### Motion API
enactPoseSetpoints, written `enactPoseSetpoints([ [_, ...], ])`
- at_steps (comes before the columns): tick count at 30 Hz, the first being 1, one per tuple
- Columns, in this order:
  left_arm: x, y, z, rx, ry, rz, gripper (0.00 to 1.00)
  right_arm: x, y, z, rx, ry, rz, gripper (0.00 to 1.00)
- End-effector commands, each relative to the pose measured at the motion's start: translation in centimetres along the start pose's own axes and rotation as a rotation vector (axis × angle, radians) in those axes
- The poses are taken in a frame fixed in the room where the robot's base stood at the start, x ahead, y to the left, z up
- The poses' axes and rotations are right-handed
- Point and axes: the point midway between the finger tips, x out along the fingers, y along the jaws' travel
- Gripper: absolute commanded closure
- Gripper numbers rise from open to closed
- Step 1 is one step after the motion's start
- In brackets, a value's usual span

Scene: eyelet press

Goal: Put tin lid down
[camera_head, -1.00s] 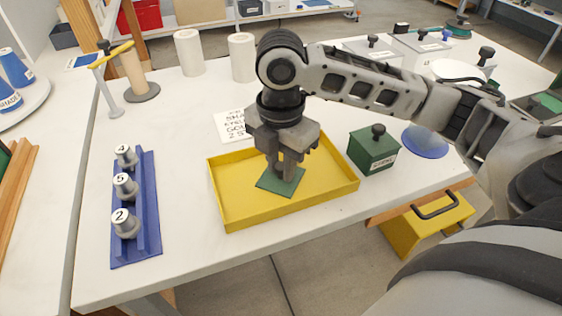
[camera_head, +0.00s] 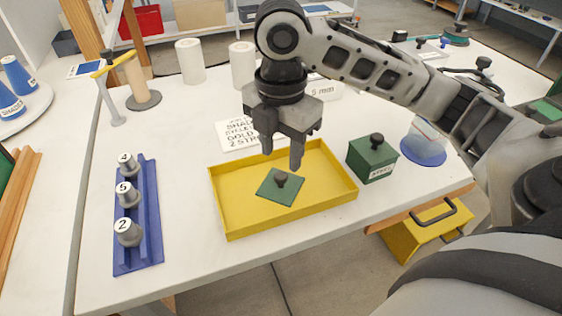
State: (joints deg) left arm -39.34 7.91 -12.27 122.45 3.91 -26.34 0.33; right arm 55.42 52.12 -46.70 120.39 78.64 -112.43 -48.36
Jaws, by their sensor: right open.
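The tin lid (camera_head: 290,194) is a flat green square with a dark round knob on top. It lies in the yellow tray (camera_head: 236,227), with its knob up. My right gripper (camera_head: 282,158) is open and empty above the lid, its two fingers pointing down and clear of the knob. The green tin (camera_head: 371,160) stands on the table just right of the tray. A dark knob shows on its top and a label on its front. My left gripper is not in view.
A blue rack (camera_head: 150,236) with numbered grey pieces stands left of the tray. A printed card (camera_head: 236,136) lies behind the tray. White cylinders (camera_head: 189,62) stand farther back. A clear container on a blue base (camera_head: 424,152) is right of the tin.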

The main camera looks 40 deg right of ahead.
Motion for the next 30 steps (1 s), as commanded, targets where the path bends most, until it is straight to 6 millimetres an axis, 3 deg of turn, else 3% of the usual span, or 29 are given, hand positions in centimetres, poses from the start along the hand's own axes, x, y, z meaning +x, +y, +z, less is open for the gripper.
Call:
enactPoseSetpoints([
  [3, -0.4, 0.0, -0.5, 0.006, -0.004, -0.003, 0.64, -3.0, 0.1, 0.0, -0.001, -0.001, 0.006, 0.57],
  [10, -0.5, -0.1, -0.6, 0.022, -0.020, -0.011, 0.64, -6.1, 0.1, 0.0, 0.000, -0.001, 0.001, 0.57],
  [30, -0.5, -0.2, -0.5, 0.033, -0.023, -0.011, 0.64, -6.5, 0.0, 0.0, 0.000, 0.001, -0.001, 0.57],
])
